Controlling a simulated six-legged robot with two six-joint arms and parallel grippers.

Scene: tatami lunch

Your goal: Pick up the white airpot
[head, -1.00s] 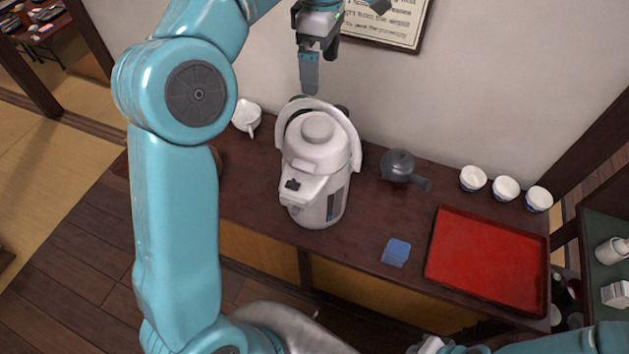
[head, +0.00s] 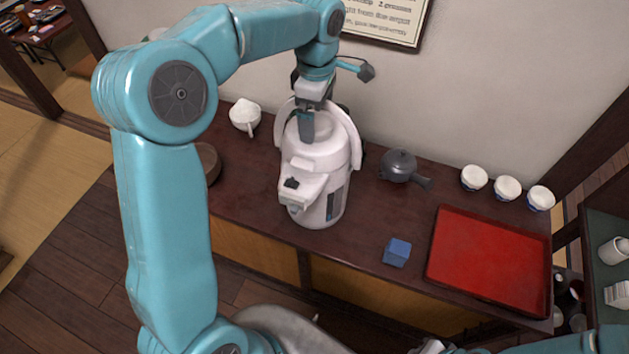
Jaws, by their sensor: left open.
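The white airpot (head: 318,170) stands upright on the dark wooden counter (head: 255,205), with its spout and dark lever towards me. Its carrying handle is a white arch over the lid, partly hidden behind my gripper. My left gripper (head: 307,128) points down from above at the airpot's top, near the lid and inside the handle's arch as seen from here. It is open and holds nothing. Whether its fingers touch the handle or lid cannot be told. My right gripper is not in view.
A white pitcher (head: 244,115) and a brown round object (head: 208,163) stand left. A wall with a framed sign (head: 385,18) is behind.

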